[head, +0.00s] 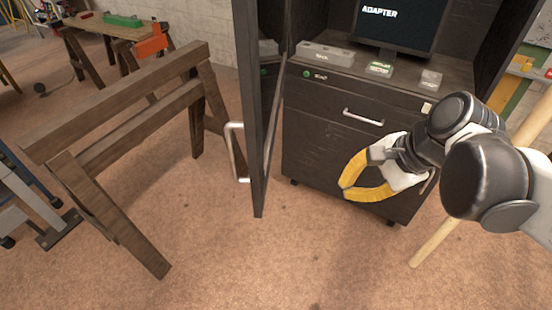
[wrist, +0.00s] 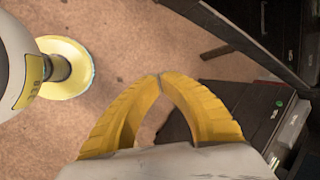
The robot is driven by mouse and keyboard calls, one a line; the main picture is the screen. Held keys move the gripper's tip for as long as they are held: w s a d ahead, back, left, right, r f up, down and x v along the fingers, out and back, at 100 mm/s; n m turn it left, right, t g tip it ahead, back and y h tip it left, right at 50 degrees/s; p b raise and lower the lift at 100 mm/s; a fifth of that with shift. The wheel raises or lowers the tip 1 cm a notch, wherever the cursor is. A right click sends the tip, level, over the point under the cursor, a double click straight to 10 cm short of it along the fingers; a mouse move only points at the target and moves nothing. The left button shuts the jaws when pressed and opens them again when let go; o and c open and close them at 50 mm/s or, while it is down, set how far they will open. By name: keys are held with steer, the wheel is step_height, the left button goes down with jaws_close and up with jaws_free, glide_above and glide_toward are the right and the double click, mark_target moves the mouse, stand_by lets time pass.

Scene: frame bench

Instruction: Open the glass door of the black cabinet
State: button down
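The black cabinet (head: 335,160) stands at the centre right in the head view. Its glass door (head: 256,110) stands open, swung out toward me and seen nearly edge-on. The silver door handle (head: 236,152) is on the door's left face. My gripper (head: 344,188) is in front of the cabinet's lower front, to the right of the door and apart from the handle. In the wrist view its yellow fingertips (wrist: 158,76) meet with nothing between them. The dark door frame (wrist: 235,38) crosses the upper right there; the handle does not show clearly.
A monitor (head: 397,25) and small grey boxes stand inside the cabinet, above a drawer with a silver handle (head: 363,117). A brown wooden sawhorse (head: 120,105) stands left of the door. A wooden pole (head: 440,235) is at the right. The floor (head: 260,265) in front is clear.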

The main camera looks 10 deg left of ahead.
steer(key=w+a+r+m+g+y+p, duration=0.2)
steer(key=w+a+r+m+y, duration=0.1)
steer(key=w+a+m, duration=0.15)
steer(key=m+g+b, duration=0.1)
steer(key=m+b, duration=0.1)
steer(key=b, duration=0.2)
glide_toward(264, 184)
steer(key=shift+y, duration=0.4)
steer(key=x, duration=0.5)
steer(key=shift+s+f, duration=0.25)
steer(key=shift+f, duration=0.35)
steer(key=shift+a, duration=0.25)
